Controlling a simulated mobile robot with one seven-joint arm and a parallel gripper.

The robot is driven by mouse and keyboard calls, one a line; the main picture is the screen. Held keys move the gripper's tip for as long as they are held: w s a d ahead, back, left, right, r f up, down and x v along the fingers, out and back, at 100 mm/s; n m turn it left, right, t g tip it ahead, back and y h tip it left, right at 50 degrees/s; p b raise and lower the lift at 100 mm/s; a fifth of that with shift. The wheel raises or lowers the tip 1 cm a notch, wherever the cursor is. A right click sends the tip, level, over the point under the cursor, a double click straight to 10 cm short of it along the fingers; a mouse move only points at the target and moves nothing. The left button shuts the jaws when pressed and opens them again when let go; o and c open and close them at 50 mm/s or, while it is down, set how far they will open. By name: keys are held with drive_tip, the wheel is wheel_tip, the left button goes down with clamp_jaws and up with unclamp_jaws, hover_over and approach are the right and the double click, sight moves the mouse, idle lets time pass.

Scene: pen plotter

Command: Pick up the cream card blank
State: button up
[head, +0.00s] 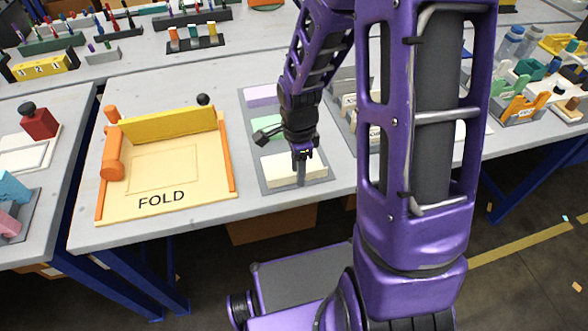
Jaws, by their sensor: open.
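The cream card blank (278,171) lies in the front slot of a grey tray (244,112) on the table, near the front edge. My gripper (301,180) points down over the card, right of its middle. Its fingers look narrow from here and hide a strip of the card. My gripper is open. I cannot tell whether a finger touches the card or stays above it. Behind the cream card in the same tray are a green card (268,127) and a lilac card (262,95), the green one partly behind my wrist.
Left of the tray is a cream board marked FOLD (160,199) with a yellow flap (168,125) and orange side bars. Right of my arm stand trays with bottles (512,42) and coloured holders. Racks of pens (193,18) stand on the back table.

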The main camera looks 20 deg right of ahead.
clamp_jaws()
idle(0.5)
